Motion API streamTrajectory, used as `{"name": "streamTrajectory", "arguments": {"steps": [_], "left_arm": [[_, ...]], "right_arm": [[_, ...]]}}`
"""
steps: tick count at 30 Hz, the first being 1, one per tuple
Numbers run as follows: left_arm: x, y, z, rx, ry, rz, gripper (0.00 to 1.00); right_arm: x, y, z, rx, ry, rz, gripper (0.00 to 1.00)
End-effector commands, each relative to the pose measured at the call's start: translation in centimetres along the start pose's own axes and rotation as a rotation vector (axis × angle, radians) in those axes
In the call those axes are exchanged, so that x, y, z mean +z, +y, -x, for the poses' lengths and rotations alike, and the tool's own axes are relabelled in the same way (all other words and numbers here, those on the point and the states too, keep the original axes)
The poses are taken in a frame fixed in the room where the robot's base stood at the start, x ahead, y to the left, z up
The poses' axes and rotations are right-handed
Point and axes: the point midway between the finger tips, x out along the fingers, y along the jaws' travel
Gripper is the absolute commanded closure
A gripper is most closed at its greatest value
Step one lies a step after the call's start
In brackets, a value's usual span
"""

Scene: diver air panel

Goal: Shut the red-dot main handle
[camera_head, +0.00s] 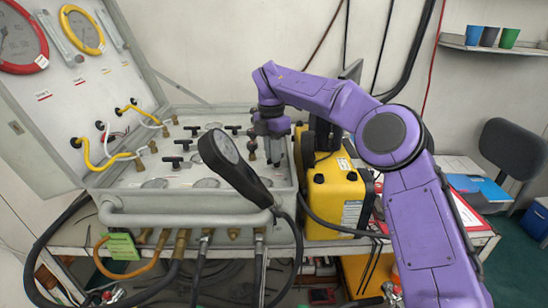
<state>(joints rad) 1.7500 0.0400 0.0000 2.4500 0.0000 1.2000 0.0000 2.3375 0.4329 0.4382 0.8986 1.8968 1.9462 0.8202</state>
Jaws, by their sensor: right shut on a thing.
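The grey diver air panel (205,200) stands open on a bench at the left, with its lid raised behind it. Several black T-shaped handles (183,145) sit on its pale face. My right gripper (272,158) points down at the right end of that face. It is shut on what seems to be a panel handle, which its fingers and the arm hide. I cannot make out a red dot there. My left gripper is not in view.
A yellow case (335,195) stands close on the right. Yellow hoses (97,160) loop at the panel's left, and dark hoses hang in front.

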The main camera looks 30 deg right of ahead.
Motion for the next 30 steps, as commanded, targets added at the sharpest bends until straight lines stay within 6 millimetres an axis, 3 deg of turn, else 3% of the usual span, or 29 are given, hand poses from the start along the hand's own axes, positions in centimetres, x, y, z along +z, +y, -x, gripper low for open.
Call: {"name": "streamTrajectory", "arguments": {"steps": [18,30], "left_arm": [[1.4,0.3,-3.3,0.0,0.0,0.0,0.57],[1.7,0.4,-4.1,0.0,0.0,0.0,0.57]], "right_arm": [[0.4,0.5,-0.5,-0.006,0.024,-0.546,1.0],[0.5,0.7,-0.5,-0.011,0.033,-0.725,1.0]]}}
